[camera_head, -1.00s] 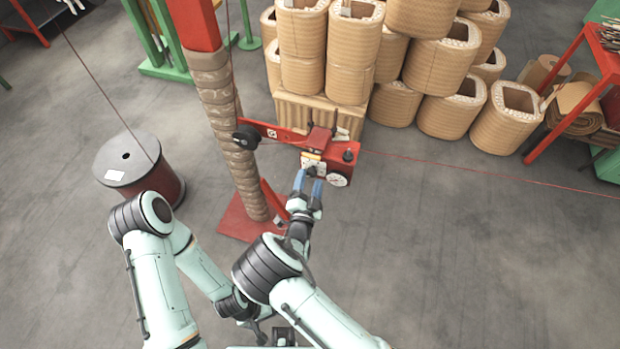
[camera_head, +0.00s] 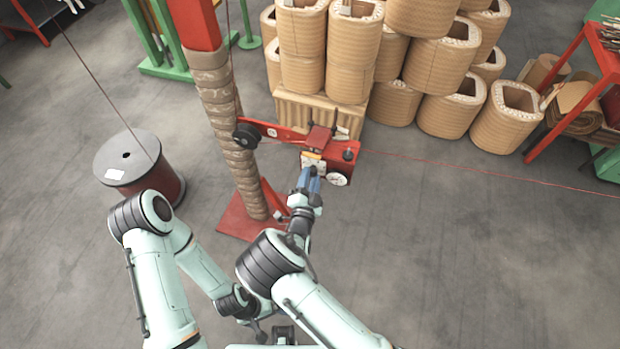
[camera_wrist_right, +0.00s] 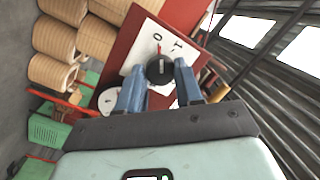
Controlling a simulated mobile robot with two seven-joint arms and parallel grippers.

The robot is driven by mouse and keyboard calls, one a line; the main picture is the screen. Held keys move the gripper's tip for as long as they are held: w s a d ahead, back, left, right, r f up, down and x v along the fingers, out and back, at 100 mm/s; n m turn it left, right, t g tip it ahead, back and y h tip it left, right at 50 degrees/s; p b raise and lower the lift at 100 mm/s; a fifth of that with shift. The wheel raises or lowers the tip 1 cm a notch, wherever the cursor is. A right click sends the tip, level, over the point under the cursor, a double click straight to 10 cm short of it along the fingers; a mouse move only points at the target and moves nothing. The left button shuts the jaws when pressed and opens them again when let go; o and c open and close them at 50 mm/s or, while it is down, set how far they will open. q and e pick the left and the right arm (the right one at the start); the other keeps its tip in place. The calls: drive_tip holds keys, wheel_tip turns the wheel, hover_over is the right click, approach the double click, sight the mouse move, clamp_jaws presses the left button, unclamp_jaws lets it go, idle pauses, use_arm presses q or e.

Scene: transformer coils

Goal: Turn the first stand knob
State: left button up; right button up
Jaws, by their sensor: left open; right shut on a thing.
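The stand is a red unit (camera_head: 345,162) on a red arm beside the wrapped post. In the right wrist view, its black round knob (camera_wrist_right: 160,69) sits on a white plate (camera_wrist_right: 150,45) marked 0 and 1, with a small red mark above the knob. My right gripper (camera_head: 310,176) reaches up to the front of the unit. In the wrist view its two blue fingers are shut on the knob, one on each side. My left gripper (camera_head: 261,333) is low in the head view, away from the stand, small and partly hidden; it is open.
A wrapped post (camera_head: 233,130) on a red base plate stands left of the unit. A wire spool (camera_head: 125,150) is further left. Stacked coils (camera_head: 350,50) stand behind. A thin red wire runs from the unit to the right.

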drive_tip(key=m, duration=0.5)
drive_tip(key=shift+f+m+t, duration=0.1)
drive_tip(key=shift+m+t, duration=0.2)
use_arm(q)
wheel_tip(320, 180, down, 15)
drive_tip(key=s+b, duration=0.1)
drive_tip(key=b, duration=1.4)
drive_tip(key=shift+s+t, duration=0.25)
drive_tip(key=shift+t, duration=0.05)
use_arm(e)
drive_tip(key=shift+w+a+n+g+h, duration=0.1)
drive_tip(key=shift+n+g+h, duration=0.5)
drive_tip(key=shift+n, duration=5.25)
drive_tip(key=shift+s+a+n+g+h, duration=0.25)
drive_tip(key=shift+n+h, duration=0.6)
drive_tip(key=shift+n, duration=5.05)
drive_tip(key=shift+w+n+g+h, duration=0.25)
drive_tip(key=shift+n+g+h, duration=0.4)
drive_tip(key=shift+n, duration=5.2)
use_arm(q)
drive_tip(key=shift+w+a+f+b, duration=0.15)
drive_tip(key=shift+w+b, duration=0.1)
drive_tip(key=shift+b, duration=0.1)
use_arm(e)
drive_tip(key=o, duration=1)
drive_tip(key=shift+r, duration=0.2)
